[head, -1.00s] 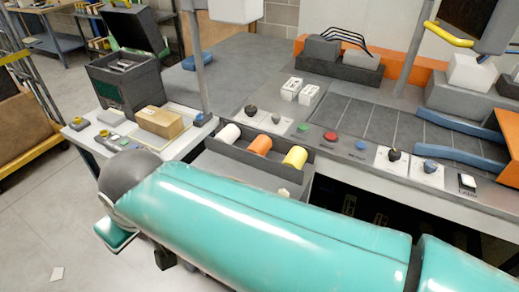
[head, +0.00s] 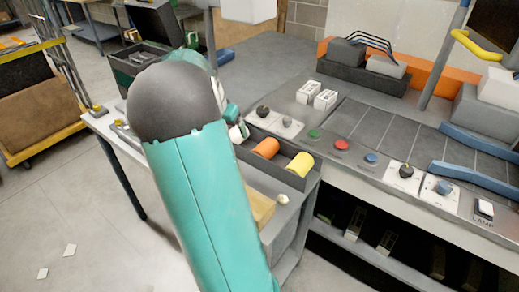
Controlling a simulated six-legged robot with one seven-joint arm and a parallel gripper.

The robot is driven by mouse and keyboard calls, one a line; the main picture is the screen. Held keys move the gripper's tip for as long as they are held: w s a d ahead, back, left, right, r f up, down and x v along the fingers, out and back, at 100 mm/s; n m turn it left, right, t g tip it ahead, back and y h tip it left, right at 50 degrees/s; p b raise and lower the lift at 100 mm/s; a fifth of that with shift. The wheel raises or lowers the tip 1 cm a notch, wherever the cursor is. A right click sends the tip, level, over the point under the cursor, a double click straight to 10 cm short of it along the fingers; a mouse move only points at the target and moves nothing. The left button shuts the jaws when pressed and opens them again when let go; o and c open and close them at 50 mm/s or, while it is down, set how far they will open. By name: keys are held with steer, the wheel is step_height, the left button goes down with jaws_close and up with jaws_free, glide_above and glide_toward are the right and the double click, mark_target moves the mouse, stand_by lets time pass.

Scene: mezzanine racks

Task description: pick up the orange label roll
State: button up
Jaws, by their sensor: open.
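The orange label roll (head: 265,147) lies in a dark open tray (head: 285,174) at the front edge of the grey workbench. A yellow roll (head: 300,164) lies to its right in the same tray. A white roll (head: 238,131) lies to its left, partly covered by my arm. My teal arm, with its dark round joint, rises through the left-middle of the view, left of the orange roll. My gripper itself cannot be made out; it is hidden behind the arm. Nothing covers the visible top of the orange roll.
A tan box (head: 262,208) sits below the tray. A yellow-edged cart (head: 30,155) stands on the floor at left.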

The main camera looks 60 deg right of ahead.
mark_target(263, 145)
steer(key=s+d+f, duration=0.1)
steer(key=d, duration=0.1)
steer(key=s+d+f+m+g, duration=0.1)
steer(key=s+d, duration=0.1)
steer(key=d, duration=0.1)
steer(key=s+d+f+m, duration=0.1)
steer(key=d+f, duration=0.1)
steer(key=d, duration=0.1)
steer(key=shift+s+d+g, duration=0.1)
steer(key=shift+s+g, duration=0.3)
steer(key=x, duration=0.7)
steer(key=shift+d, duration=0.1)
steer(key=shift+h, duration=0.3)
steer(key=shift+a+x, duration=0.2)
steer(key=shift+x, duration=2.9)
steer(key=shift+w, duration=0.15)
steer(key=c, duration=1.2)
